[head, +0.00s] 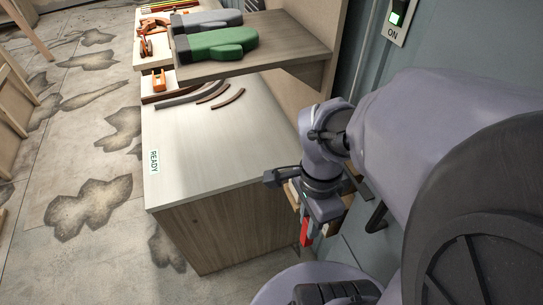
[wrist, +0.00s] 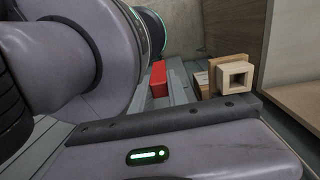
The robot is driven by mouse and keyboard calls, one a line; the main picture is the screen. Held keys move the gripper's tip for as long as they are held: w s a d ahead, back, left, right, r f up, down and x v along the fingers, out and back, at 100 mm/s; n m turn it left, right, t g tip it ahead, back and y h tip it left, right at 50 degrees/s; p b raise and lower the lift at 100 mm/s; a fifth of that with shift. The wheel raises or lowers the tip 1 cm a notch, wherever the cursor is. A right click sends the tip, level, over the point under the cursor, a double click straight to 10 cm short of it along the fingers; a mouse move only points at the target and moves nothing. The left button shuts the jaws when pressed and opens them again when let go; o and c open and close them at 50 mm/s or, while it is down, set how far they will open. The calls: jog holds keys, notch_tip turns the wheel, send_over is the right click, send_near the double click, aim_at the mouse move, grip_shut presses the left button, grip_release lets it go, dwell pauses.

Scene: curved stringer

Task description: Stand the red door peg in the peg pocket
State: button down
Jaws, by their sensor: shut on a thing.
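The red door peg (head: 305,233) is held in my gripper (head: 308,228), low beside the right end of the cabinet. The jaws are shut on it, and it hangs below them in the head view. In the wrist view the red peg (wrist: 158,79) shows near the middle, by the grey fingers. A pale square wooden socket with a dark opening (wrist: 236,75), which looks like the peg pocket, is to its right, apart from the peg. In the head view my wrist hides most of the wooden part behind it.
The cabinet top (head: 215,135) has a READY label (head: 154,161) and curved dark strips (head: 215,93). Green and grey mitts (head: 215,44) lie on a raised shelf (head: 290,52). A wall switch (head: 397,18) is at upper right. Floor at left is open.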

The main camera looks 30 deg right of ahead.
jog(key=shift+t, duration=0.3)
jog(key=shift+w+d+f, duration=0.6)
jog(key=shift+w+d, duration=1.05)
jog(key=shift+w, duration=0.55)
jog(key=shift+w+d+f, duration=0.55)
jog(key=shift+w+d, duration=1.15)
jog(key=shift+w, duration=0.55)
jog(key=shift+w+d+f, duration=0.6)
jog(key=shift+w+d, duration=1.05)
jog(key=shift+w, duration=0.55)
jog(key=shift+f, duration=0.2)
jog(key=c, duration=1.3)
grip_release()
